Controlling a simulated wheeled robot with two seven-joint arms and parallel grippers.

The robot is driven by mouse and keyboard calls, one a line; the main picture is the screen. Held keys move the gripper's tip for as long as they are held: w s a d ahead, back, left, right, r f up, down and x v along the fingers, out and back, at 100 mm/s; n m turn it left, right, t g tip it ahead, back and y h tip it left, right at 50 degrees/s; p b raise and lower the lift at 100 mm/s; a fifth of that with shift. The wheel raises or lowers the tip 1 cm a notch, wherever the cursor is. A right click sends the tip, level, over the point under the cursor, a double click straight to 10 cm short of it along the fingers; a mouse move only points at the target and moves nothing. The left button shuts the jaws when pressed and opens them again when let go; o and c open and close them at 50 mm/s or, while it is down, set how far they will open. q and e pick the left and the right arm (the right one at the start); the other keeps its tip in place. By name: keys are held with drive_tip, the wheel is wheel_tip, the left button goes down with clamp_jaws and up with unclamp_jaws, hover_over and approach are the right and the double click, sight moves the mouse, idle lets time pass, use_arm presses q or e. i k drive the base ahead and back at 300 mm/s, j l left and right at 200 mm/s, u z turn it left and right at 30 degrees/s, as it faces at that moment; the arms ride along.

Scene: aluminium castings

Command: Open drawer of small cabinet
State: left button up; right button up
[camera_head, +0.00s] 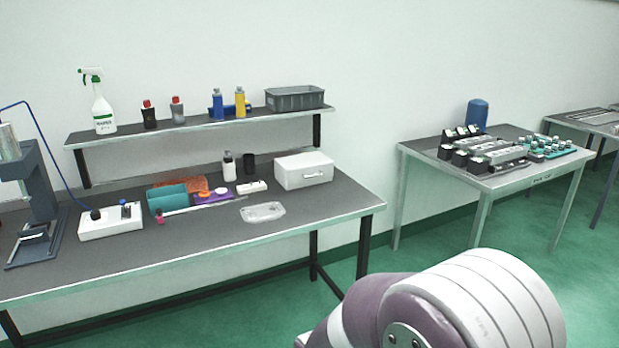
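A small white cabinet (304,170) stands on the dark workbench near its right end, below the shelf. Its front faces the bench's front edge and carries a small handle (318,175). The drawer looks shut, with no visible gap. One of my arm links, white and purple, fills the lower right of the view, well in front of the bench. Neither of my grippers shows in the head view.
The workbench (300,219) also holds a clear tray (262,212), a teal bin (168,198), a white power box (110,221) and bottles. A shelf above holds a spray bottle (102,107) and a grey crate (295,98). Another table (485,184) with metal parts stands right.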

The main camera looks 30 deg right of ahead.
sight(324, 170)
drive_tip(key=i+l, duration=0.2)
drive_tip(key=l, duration=0.2)
drive_tip(key=i+l, duration=0.15)
drive_tip(key=l, duration=0.25)
drive_tip(key=i+l, duration=0.2)
drive_tip(key=l, duration=0.2)
drive_tip(key=i+l, duration=0.2)
drive_tip(key=l, duration=0.2)
drive_tip(key=i+l, duration=0.15)
drive_tip(key=l, duration=0.25)
